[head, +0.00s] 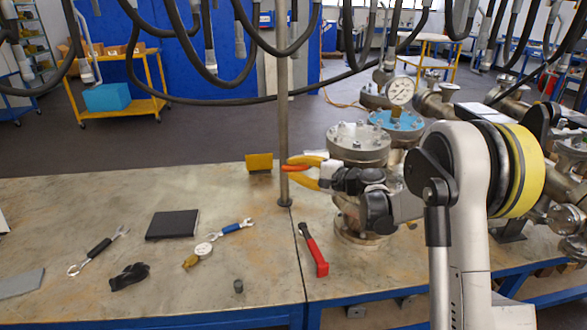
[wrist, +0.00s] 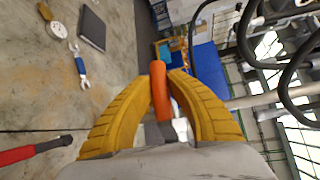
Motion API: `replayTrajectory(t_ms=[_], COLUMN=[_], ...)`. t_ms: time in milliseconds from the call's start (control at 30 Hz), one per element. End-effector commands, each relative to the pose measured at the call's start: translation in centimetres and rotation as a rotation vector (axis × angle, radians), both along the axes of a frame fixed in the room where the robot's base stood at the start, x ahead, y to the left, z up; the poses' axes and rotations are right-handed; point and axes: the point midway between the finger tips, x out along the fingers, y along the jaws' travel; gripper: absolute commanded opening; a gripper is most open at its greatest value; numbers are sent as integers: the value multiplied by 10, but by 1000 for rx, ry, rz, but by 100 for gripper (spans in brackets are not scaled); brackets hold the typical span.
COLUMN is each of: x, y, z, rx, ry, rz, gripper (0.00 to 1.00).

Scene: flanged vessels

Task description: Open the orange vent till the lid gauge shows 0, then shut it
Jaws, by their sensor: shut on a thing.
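The orange vent handle (head: 296,168) sticks out to the left of the front steel vessel (head: 358,139). My gripper (head: 304,171) has its yellow fingers on either side of this handle and is shut on it. In the wrist view the orange handle (wrist: 160,88) stands between the fingertips of my gripper (wrist: 164,78), with its end reaching past them. The round white gauge (head: 401,91) sits above a blue-topped flange (head: 397,120) behind the front vessel. Its needle is too small to read. My wrist hides the handle's base and much of the vessel's side.
A thin upright pole (head: 283,110) stands close to the left of my gripper. A red-handled tool (head: 313,250), wrenches, a black book (head: 172,225) and a black glove-like item (head: 129,276) lie on the bench (head: 220,285). Black hoses hang above. More flanged pipework stands right.

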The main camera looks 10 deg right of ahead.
Motion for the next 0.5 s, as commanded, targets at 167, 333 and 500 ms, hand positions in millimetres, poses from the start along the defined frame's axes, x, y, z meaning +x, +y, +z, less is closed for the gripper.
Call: replayTrajectory(t_ms=[167,333,500], x=[0,0,0], y=[1,0,-2], z=[-2,-9,-19], rx=[-40,-135,-275], ry=[0,0,0], rz=[0,1,1], gripper=[0,0,0])
